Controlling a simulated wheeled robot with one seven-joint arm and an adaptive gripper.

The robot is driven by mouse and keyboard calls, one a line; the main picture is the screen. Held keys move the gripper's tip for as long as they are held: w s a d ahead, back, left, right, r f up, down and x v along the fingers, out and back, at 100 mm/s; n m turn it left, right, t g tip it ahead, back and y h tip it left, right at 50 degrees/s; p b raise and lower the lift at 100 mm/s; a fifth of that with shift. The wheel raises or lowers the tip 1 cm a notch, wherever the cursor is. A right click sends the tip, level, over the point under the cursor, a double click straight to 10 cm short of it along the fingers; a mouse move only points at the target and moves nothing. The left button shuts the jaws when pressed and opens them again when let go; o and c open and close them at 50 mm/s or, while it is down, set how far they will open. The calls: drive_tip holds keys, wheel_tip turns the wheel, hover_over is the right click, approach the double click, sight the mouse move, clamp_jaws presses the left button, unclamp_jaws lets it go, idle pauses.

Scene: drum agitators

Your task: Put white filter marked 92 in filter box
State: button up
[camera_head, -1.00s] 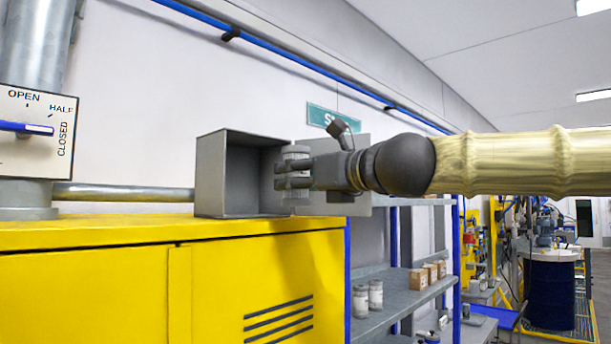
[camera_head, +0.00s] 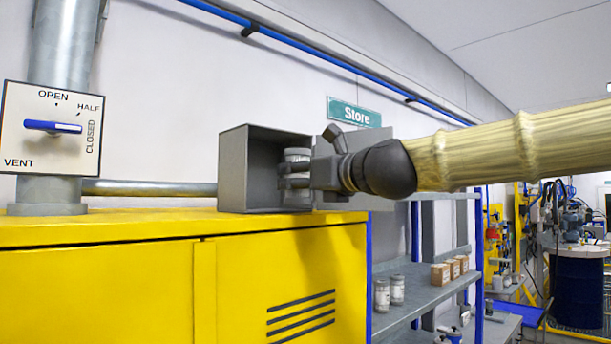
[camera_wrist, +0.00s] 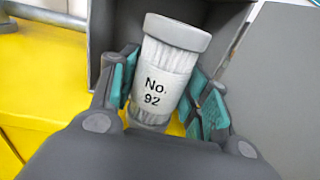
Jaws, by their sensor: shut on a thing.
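The white filter (camera_wrist: 162,75) has a label reading "No. 92" and a grey cap; it looks slightly tilted in the wrist view. My gripper (camera_wrist: 172,92) is shut on it, with teal pads on both sides. In the head view my gripper (camera_head: 296,180) reaches in from the right, and the filter (camera_head: 297,158) is upright at the open front of the grey filter box (camera_head: 233,172). The box sits on the yellow cabinet, its door (camera_head: 375,150) swung open to the right. Whether the filter touches the box floor is unclear.
The yellow cabinet (camera_head: 110,275) fills the lower left. A vent lever panel (camera_head: 50,145) and pipe (camera_head: 150,188) are left of the box. Shelves (camera_head: 410,300) at right hold white canisters (camera_head: 389,292) and small cartons (camera_head: 449,271). A "Store" sign (camera_head: 354,112) hangs behind.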

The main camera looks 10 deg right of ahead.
drive_tip(key=shift+x, duration=1.1)
drive_tip(key=shift+w+a+f+b, duration=0.1)
drive_tip(key=shift+a+f+b, duration=0.1)
drive_tip(key=shift+b, duration=0.1)
drive_tip(key=shift+b+x, duration=1.15)
drive_tip(key=shift+x, duration=0.15)
drive_tip(key=shift+w+a+b, duration=0.1)
drive_tip(key=shift+a+b, duration=0.05)
drive_tip(key=shift+b, duration=0.4)
drive_tip(key=shift+w+a+b, duration=0.1)
drive_tip(key=shift+w+b, duration=0.2)
drive_tip(key=shift+b, duration=0.7)
drive_tip(key=b+x, duration=0.1)
drive_tip(key=b, duration=0.3)
drive_tip(key=shift+w+a, duration=0.15)
drive_tip(key=shift+a, duration=0.15)
drive_tip(key=shift+w+a+r, duration=0.1)
drive_tip(key=shift+w+r, duration=0.05)
drive_tip(key=shift+r, duration=0.05)
drive_tip(key=shift+x, duration=1.25)
drive_tip(key=shift+f, duration=0.5)
